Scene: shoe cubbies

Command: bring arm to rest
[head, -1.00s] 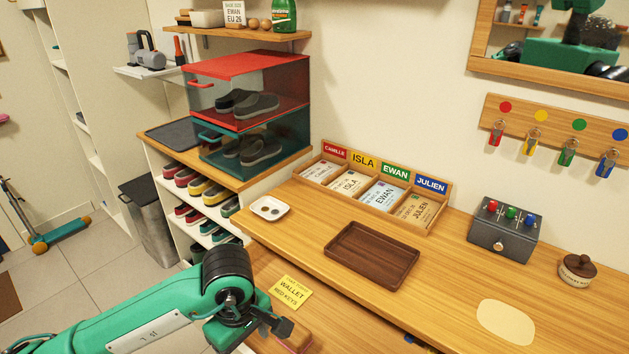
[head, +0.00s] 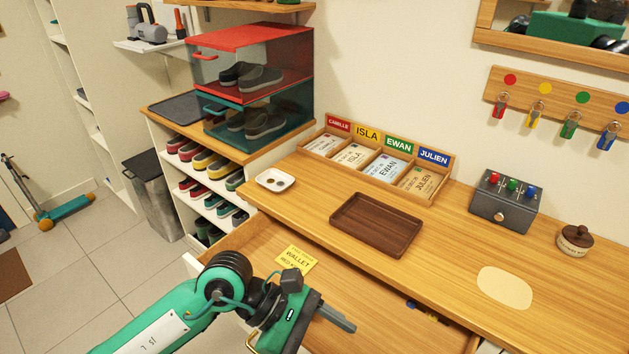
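My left arm (head: 165,325) comes in from the lower left, with its green and black wrist over the open drawer (head: 370,300). My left gripper (head: 335,318) points right, above the drawer floor, left of its middle. Only one dark grey finger shows clearly, so I cannot tell whether it is open or shut. No held thing shows. A yellow wallet note (head: 296,260) lies in the drawer just behind the wrist. The drawer area under the hand is hidden. My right gripper is out of view.
Shoe cubbies (head: 205,200) stand behind the arm. Small coloured items (head: 425,310) lie at the drawer's right.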

